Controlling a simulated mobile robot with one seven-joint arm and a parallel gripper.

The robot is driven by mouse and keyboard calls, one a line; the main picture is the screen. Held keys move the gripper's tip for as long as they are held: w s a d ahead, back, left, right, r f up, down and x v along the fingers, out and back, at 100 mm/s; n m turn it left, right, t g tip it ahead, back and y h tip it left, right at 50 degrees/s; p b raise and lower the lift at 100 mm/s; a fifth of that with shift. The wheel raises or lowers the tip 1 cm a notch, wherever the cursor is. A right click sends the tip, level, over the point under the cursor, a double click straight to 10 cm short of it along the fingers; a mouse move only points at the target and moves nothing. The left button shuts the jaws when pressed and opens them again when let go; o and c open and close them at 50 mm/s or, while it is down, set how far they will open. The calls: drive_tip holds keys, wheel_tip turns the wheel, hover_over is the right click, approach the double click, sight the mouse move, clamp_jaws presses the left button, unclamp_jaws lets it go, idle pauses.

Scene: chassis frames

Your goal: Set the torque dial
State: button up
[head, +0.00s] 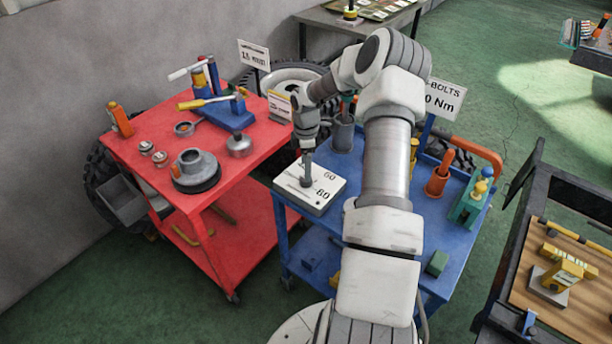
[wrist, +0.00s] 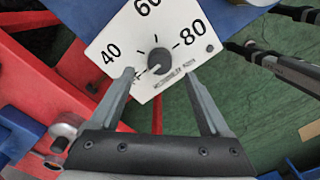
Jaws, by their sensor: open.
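The torque dial is a white plate with a dark round knob (wrist: 159,60) and the numbers 40, 60 and 80, in the wrist view. A pale mark on the knob appears to point to the lower left, below the 40; its exact setting is hard to read. In the head view the white dial box (head: 327,192) lies on the blue cart's front left corner. My gripper (wrist: 160,76) is open, its fingers apart on either side below the knob, and holds nothing. In the head view my gripper (head: 307,182) is over the box and hides the knob.
A sign (head: 445,100) reading "-BOLTS" and "0 Nm" is partly hidden by my arm. A red cart (head: 240,175) with tools stands close on the left.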

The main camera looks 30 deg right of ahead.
drive_tip(key=shift+f, duration=2.55)
clamp_jaws()
